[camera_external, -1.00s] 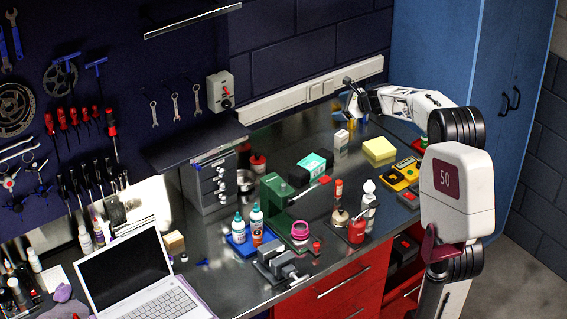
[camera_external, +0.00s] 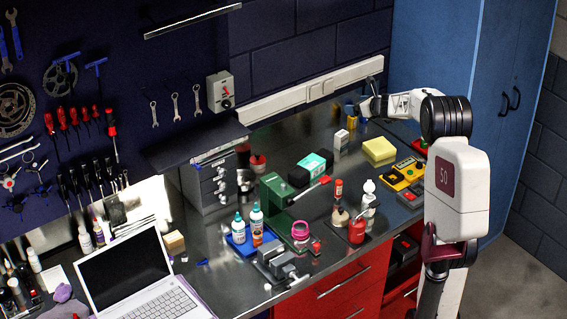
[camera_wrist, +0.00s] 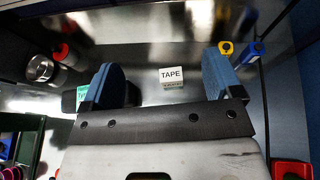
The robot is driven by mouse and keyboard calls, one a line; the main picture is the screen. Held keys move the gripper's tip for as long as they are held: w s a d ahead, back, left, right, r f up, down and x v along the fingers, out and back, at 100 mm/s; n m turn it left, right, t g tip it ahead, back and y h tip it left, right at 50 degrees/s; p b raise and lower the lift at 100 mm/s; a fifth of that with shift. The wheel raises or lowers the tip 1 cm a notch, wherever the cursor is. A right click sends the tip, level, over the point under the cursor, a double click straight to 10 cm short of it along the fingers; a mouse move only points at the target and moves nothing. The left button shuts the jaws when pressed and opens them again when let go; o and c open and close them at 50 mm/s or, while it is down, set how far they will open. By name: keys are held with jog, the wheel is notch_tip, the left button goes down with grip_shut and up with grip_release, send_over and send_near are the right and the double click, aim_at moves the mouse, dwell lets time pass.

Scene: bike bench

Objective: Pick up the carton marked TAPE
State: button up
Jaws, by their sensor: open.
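The small white carton marked TAPE (camera_wrist: 172,78) stands on the metal bench top. In the wrist view it shows between my two blue fingers, a little beyond them. In the external view the small white carton (camera_external: 341,144) stands left of the yellow block, its lettering too small to read. My gripper (camera_wrist: 163,73) is open, with nothing between its fingers. In the external view my gripper (camera_external: 369,95) is above the back of the bench, up and to the right of the carton and apart from it.
A black-and-teal item (camera_external: 312,165) lies left of the carton. A yellow block (camera_external: 379,151) and a yellow-black device (camera_external: 402,174) lie to its right.

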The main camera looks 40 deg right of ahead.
send_near(345, 137)
jog(key=x, duration=0.5)
jog(key=shift+s+f, duration=0.15)
jog(key=shift+f, duration=0.15)
jog(key=shift+a, duration=0.1)
jog(key=shift+x, duration=1.25)
jog(key=shift+x, duration=2.7)
jog(key=shift+r, duration=0.2)
jog(key=c, duration=1)
jog(key=shift+r, duration=0.2)
